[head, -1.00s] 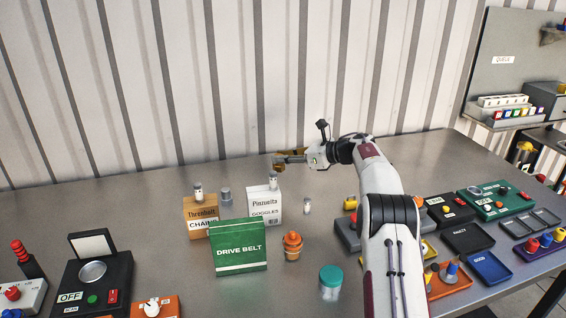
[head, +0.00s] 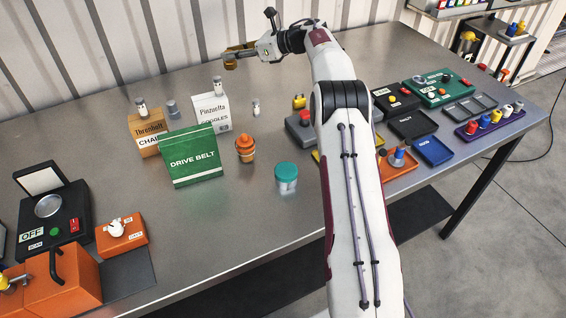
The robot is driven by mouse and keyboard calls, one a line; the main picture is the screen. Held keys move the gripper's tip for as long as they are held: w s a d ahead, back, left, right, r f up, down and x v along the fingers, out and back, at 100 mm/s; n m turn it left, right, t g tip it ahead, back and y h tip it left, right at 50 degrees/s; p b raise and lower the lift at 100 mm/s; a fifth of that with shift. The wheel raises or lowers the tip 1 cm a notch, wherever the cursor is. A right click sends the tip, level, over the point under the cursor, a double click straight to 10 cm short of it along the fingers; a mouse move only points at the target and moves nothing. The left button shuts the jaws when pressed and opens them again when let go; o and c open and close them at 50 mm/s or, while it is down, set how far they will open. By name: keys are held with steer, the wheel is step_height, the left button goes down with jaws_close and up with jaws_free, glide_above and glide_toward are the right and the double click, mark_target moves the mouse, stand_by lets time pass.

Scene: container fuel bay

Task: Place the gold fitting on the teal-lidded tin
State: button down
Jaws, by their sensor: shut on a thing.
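My gripper (head: 232,56) is near the back wall, over the far part of the bench, in the head view. It is shut on the gold fitting (head: 229,64), a small gold piece at its tips, partly hidden by the fingers. The teal-lidded tin (head: 287,178) stands upright on the bench nearer the camera, to the left of my arm. Its teal lid is on top of a pale, clear-looking body, and nothing rests on the lid. The gripper is well apart from the tin, farther back and to its left.
Several trays, including a blue one (head: 433,151), lie right of my arm. Bare bench surrounds the tin's front.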

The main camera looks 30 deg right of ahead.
steer(key=s+d+r+m+t+h, duration=0.1)
steer(key=s+d+r, duration=0.4)
steer(key=d+r, duration=0.35)
steer(key=s+d+r+m+h, duration=0.1)
steer(key=s+d, duration=0.1)
steer(key=s, duration=0.4)
steer(key=s+d+r, duration=0.2)
steer(key=s, duration=0.4)
steer(key=s+a+f, duration=0.3)
steer(key=s+a, duration=0.1)
steer(key=s, duration=0.3)
steer(key=s+a+f, duration=0.3)
steer(key=s+a, duration=0.2)
steer(key=s, duration=0.3)
steer(key=s+a+f+n+y, duration=0.1)
steer(key=s+a+f, duration=0.2)
steer(key=s, duration=0.4)
steer(key=shift+s+a+f, duration=0.2)
steer(key=shift+s+a, duration=0.2)
steer(key=shift+a, duration=0.25)
steer(key=shift+f, duration=2.95)
